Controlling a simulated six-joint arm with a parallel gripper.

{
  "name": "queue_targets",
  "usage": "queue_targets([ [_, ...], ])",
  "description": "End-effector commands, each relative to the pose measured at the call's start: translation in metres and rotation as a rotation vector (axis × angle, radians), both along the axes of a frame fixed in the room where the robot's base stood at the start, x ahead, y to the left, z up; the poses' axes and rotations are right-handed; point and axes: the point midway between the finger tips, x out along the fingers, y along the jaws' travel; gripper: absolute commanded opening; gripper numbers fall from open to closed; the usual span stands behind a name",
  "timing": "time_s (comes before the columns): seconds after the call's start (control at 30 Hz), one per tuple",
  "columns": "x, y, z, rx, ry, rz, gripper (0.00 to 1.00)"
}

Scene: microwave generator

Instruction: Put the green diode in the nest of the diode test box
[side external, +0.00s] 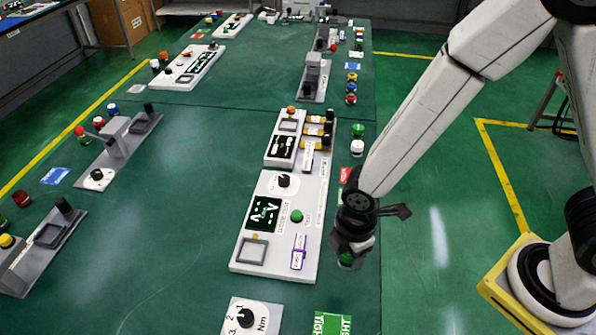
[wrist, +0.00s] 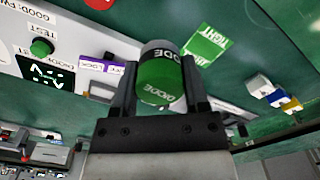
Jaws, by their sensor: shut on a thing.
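The green diode (wrist: 160,82) is a short green cylinder with a dark lettered band and a grey end. My gripper (wrist: 155,90) is shut on it, one finger on each side. In the side view my gripper (side external: 352,245) hangs just right of the diode test box, and only a little of the green diode (side external: 345,260) shows below it. The diode test box (side external: 275,232) is a long white panel with a dial, a lit screen and a green TEST button. Its square grey-framed nest (side external: 252,250) looks empty at the near left end. A purple-marked lock (side external: 299,252) is beside it.
A white panel with a dial (side external: 247,315) and a green TIGHT card (side external: 332,323) lie in front. A smaller white box (side external: 287,138) stands behind the test box. A green part (side external: 358,130) and a white part (side external: 357,148) stand along the right edge.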

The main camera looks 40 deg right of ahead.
Motion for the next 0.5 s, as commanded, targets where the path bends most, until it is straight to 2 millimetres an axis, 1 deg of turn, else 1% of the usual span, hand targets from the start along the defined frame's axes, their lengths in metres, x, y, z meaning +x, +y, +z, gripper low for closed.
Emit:
queue_targets([
  [0.03, -0.0041, 0.0023, -0.0014, -0.001, 0.001, 0.031, 0.0],
  [0.13, -0.0081, 0.0046, -0.0028, -0.001, 0.001, 0.067, 0.0],
  [0.5, -0.0087, 0.0052, -0.0032, 0.0, 0.001, 0.077, 0.0],
])
